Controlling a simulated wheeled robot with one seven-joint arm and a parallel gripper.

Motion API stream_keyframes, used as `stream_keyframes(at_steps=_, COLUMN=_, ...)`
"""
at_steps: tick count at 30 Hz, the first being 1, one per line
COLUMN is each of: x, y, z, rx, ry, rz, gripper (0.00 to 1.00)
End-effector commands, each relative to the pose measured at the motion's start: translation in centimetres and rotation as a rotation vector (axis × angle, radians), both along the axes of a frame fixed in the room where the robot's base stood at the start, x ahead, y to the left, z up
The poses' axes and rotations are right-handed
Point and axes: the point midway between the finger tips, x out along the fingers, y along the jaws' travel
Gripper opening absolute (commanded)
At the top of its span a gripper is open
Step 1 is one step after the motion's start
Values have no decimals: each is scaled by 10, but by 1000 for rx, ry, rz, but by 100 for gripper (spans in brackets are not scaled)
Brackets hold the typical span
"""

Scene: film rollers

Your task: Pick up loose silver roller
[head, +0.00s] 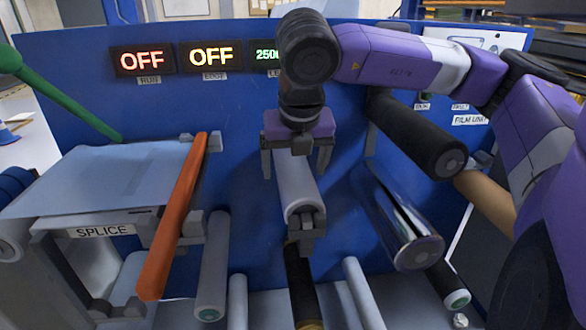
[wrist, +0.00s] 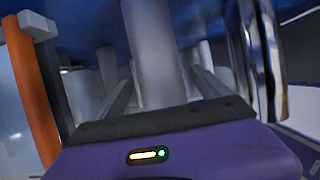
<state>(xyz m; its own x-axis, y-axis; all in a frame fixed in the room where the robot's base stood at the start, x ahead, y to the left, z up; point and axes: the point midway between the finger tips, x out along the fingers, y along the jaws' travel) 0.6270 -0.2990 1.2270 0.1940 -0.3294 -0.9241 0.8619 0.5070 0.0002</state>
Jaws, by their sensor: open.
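A light silver-grey roller (head: 296,187) points out from the blue panel below my gripper, its near end at a dark bracket (head: 306,232). My gripper (head: 297,165) is open over its upper part, one finger on each side. In the wrist view the roller (wrist: 151,50) runs between the two fingers of my gripper (wrist: 160,80). I cannot tell whether the fingers touch it. A shiny chrome roller (head: 395,220) is to the right, and it also shows at the right of the wrist view (wrist: 271,60).
An orange bar (head: 173,215) stands left, by the splice table (head: 100,180). A black roller (head: 418,135) is at upper right. A grey roller (head: 214,265) and a dark roller (head: 300,280) are lower down. The blue panel (head: 235,120) closes off the back.

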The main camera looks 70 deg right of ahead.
Motion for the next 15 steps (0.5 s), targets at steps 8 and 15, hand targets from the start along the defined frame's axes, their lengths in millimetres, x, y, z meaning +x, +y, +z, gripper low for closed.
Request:
stream_keyframes(at_steps=8, x=5, y=-7, z=-21, rx=0, ry=-1, rz=0, gripper=86)
stream_keyframes(at_steps=15, x=5, y=-7, z=-21, rx=0, ry=0, rz=0, gripper=74)
